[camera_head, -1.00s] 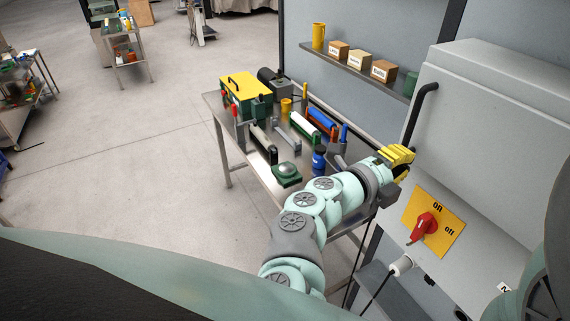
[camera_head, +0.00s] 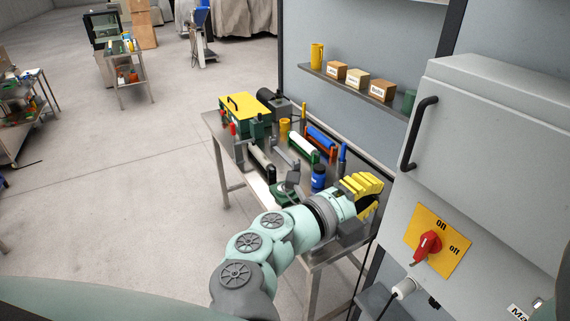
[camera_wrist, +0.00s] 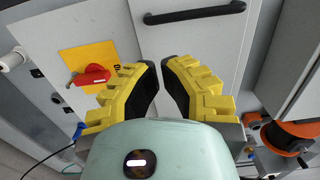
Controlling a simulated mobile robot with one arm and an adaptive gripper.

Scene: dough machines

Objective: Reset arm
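My arm reaches across the lower middle of the head view. My gripper (camera_head: 374,193) is beside the grey cabinet (camera_head: 490,125), left of its black handle and above and left of the red switch. In the wrist view my gripper (camera_wrist: 160,75) has two yellow ribbed fingers with dark pads, a narrow gap between the tips and nothing held. The red rotary switch (camera_head: 428,245) sits on a yellow plate (camera_head: 448,255) marked on and off. It also shows left of the fingers in the wrist view (camera_wrist: 92,75), apart from them.
A metal table (camera_head: 228,150) with tools, rollers and a yellow-lidded green box (camera_head: 248,105) stands behind my arm. A shelf (camera_head: 345,80) with small boxes is on the wall. A black handle (camera_head: 420,132) juts from the cabinet. Open floor (camera_head: 110,190) lies left.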

